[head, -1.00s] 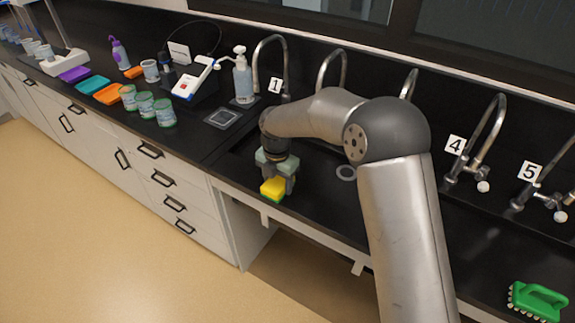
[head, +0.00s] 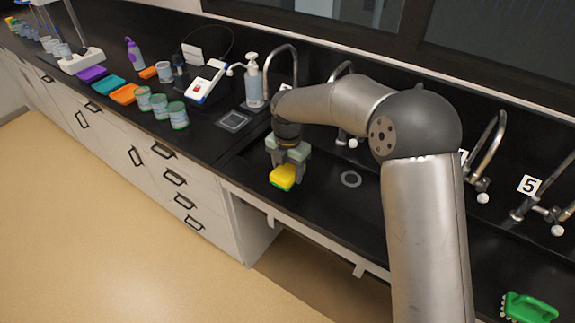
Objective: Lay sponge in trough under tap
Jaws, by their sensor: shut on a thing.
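A yellow sponge with a green side (head: 282,177) is held in my gripper (head: 287,168), which is shut on it. The sponge is over the left part of the black trough (head: 325,207), near its front edge; I cannot tell its exact height. A round grey drain ring (head: 351,179) shows in the trough to the right of the sponge. Several curved metal taps stand along the back, one behind my gripper (head: 283,62) and others to the right (head: 490,148). My arm hides parts of the middle taps and some number labels; the label 5 (head: 528,186) is readable.
A soap pump bottle (head: 253,82) and a flat grey pad (head: 234,121) stand left of the trough. Several green-labelled jars (head: 178,115) and coloured trays (head: 123,94) lie further left. A green brush (head: 530,308) is at lower right.

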